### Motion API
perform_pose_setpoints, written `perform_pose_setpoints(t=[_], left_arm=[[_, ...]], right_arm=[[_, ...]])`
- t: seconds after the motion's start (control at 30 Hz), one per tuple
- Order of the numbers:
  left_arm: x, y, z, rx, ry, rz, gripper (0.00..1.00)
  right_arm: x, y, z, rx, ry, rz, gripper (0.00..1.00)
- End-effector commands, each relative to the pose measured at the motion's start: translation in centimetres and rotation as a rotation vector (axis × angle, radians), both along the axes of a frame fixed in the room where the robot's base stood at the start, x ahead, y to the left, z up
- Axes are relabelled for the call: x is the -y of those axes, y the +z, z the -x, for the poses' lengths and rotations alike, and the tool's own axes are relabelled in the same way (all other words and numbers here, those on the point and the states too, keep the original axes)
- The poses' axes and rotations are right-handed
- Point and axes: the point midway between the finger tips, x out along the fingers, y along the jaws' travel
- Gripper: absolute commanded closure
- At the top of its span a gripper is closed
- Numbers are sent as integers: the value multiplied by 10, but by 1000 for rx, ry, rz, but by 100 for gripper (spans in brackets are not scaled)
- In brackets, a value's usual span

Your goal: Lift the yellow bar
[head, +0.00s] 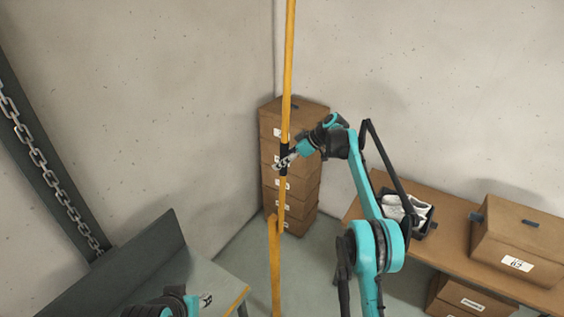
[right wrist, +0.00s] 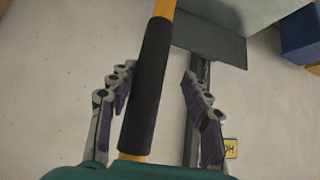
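The yellow bar (head: 289,60) stands nearly upright in the head view, with a black sleeve (head: 284,156) partway down. Its lower end meets a yellow post (head: 275,270). My right gripper (head: 286,161) is at the sleeve. In the right wrist view, its two fingers (right wrist: 158,88) are spread on either side of the black sleeve (right wrist: 148,85), with gaps on both sides. Part of my left arm shows at the bottom of the head view, and what looks like my left gripper (head: 206,299) is too small to read.
A stack of brown boxes (head: 301,114) stands behind the bar. A brown table (head: 452,234) at right holds a box (head: 519,240) and a dark tray of shoes (head: 424,232). A grey-topped bench (head: 211,281) is at lower left. A chain (head: 35,150) hangs at left.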

Motion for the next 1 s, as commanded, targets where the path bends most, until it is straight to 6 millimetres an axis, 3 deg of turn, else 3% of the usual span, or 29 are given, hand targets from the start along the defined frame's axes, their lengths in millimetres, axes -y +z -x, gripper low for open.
perform_pose_setpoints(t=[0.5, 1.0], left_arm=[[0, 0, 0, 0, 0, 0, 60], [0, -1, 0, 0, 0, 0, 60]], right_arm=[[68, 68, 26, -2, -3, 0, 52], [77, 77, 30, -3, -4, 2, 52]])
